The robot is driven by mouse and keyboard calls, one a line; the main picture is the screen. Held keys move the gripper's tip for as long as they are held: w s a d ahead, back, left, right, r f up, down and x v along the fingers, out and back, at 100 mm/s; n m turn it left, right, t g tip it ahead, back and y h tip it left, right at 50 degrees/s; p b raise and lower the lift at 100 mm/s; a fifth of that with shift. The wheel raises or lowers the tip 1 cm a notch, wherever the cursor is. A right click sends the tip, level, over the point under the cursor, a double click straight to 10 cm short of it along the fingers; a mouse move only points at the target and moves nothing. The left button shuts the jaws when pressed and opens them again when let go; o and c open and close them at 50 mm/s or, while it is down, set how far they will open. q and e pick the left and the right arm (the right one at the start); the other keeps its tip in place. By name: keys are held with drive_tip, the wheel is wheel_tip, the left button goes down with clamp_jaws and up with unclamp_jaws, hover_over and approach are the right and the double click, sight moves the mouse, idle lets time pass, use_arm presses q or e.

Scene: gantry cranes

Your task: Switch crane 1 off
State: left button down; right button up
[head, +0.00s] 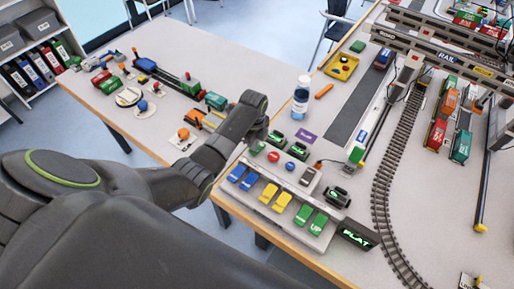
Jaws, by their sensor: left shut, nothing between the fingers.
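A control panel (262,213) sits at the near edge of the table. It has pairs of blue levers (243,178), yellow levers (275,197) and green levers (311,219), and a round red button (273,156) beside a green one (257,147). Black switches with green lights stand behind (298,150) and at the right (338,196). I cannot read which switch belongs to crane 1. Gantry crane beams (440,55) with ROAD and RAIL signs stand at the back right. My left gripper (259,130) is shut and empty above the panel's far left end, mostly hidden by its wrist. My right gripper is out of view.
A display reading FLAT (357,235) stands right of the panel. A bottle (300,98) stands behind it. A curved track (384,190) and several toy containers (461,146) lie to the right. A second table (185,45) holds toy trains at the left.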

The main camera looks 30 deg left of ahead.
use_arm(q)
drive_tip(key=shift+f+b, duration=0.3)
drive_tip(key=shift+f, duration=0.25)
drive_tip(key=shift+r, duration=0.1)
wheel_tip(320, 180, up, 7)
drive_tip(key=p, duration=0.8)
idle(0.6)
